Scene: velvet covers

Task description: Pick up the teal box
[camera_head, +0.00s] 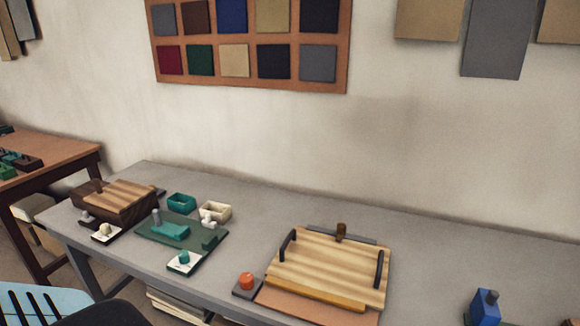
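A small open-topped teal box (181,203) stands on the grey table, left of the middle. It sits just behind a dark green board (155,236) and beside a similar cream box (216,211). A teal block (171,231) lies on the green board, and a teal knob (184,258) stands on a white card in front of it. Neither of my grippers is in view.
A brown wooden box (115,201) stands left of the teal box. A striped wooden board with dark handles (328,266) lies to the right, with an orange knob (246,281) beside it. A blue object (486,306) is at far right. The table (425,255) between them is clear.

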